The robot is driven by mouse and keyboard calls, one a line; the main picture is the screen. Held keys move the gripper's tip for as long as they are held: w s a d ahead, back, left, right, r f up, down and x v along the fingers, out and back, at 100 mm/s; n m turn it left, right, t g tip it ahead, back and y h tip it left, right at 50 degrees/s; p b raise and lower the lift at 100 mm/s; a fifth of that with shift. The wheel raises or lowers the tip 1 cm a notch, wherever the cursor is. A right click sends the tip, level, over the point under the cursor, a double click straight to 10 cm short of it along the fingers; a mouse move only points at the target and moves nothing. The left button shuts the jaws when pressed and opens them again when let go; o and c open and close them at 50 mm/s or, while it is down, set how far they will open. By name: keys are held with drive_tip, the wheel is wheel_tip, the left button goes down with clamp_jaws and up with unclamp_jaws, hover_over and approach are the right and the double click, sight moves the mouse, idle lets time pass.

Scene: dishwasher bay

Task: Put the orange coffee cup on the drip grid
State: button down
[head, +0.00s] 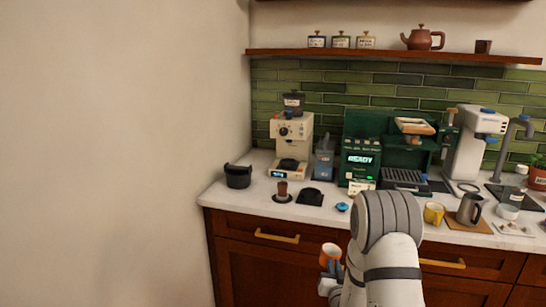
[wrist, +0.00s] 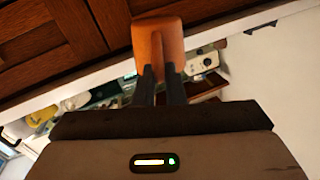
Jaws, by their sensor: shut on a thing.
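My gripper (head: 334,273) is shut on the orange coffee cup (head: 329,258) and holds it in front of the counter, over the wooden cabinet fronts and lower than the countertop. In the wrist view the cup (wrist: 158,36) sits between the two dark fingers of my gripper (wrist: 158,76). The cup's inside looks pale in the head view. The drip grid (head: 404,177) is a dark slatted tray at the foot of the green coffee machine (head: 364,150), to the right of its display. I see nothing standing on the grid. My arm hides part of the counter in front of it.
A yellow mug (head: 433,213) and a steel pitcher (head: 469,209) stand right of my arm. A small blue item (head: 342,207), a tamper (head: 282,192) and a black bin (head: 238,176) are on the left counter. A grinder (head: 291,140) stands behind.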

drive_tip(key=s+a+f+p, duration=0.1)
drive_tip(key=s+a, duration=0.3)
drive_tip(key=s, duration=0.5)
drive_tip(key=shift+f+y, duration=0.3)
drive_tip(key=shift+f, duration=0.3)
drive_tip(key=shift+d, duration=0.15)
drive_tip(key=shift+w, duration=0.1)
